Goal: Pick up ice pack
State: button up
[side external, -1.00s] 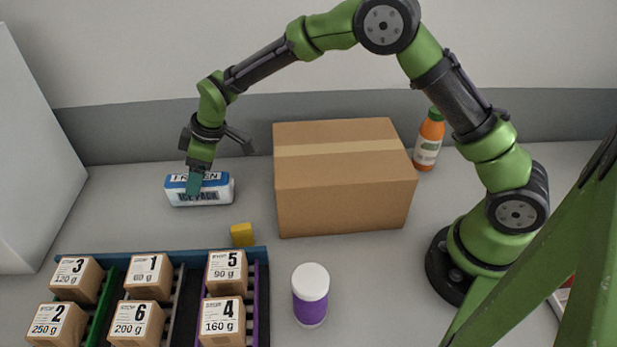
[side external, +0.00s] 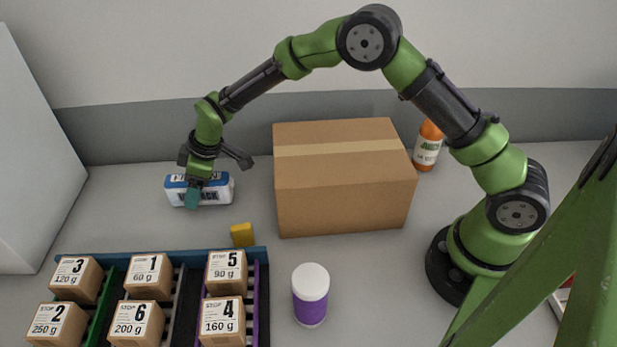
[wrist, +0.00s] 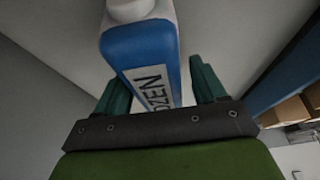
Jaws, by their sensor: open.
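The ice pack (side external: 217,190) is a blue and white block lying on the grey table at the left, behind the tray. It also shows in the wrist view (wrist: 143,52), with its white cap up at the top edge and part of its lettering visible. My gripper (side external: 193,200) is lowered over the ice pack and hides part of its front. In the wrist view my gripper's two green fingers (wrist: 160,85) are apart, one on each side of the ice pack. I cannot tell whether either finger touches it.
A large cardboard box (side external: 345,190) stands right of the ice pack. A small yellow block (side external: 242,235) lies in front of it. A blue-edged tray (side external: 180,256) with several labelled cartons is at front left. A purple jar (side external: 310,300) and an orange bottle (side external: 428,150) stand further right.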

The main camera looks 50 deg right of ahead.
jog(key=c, duration=1.3)
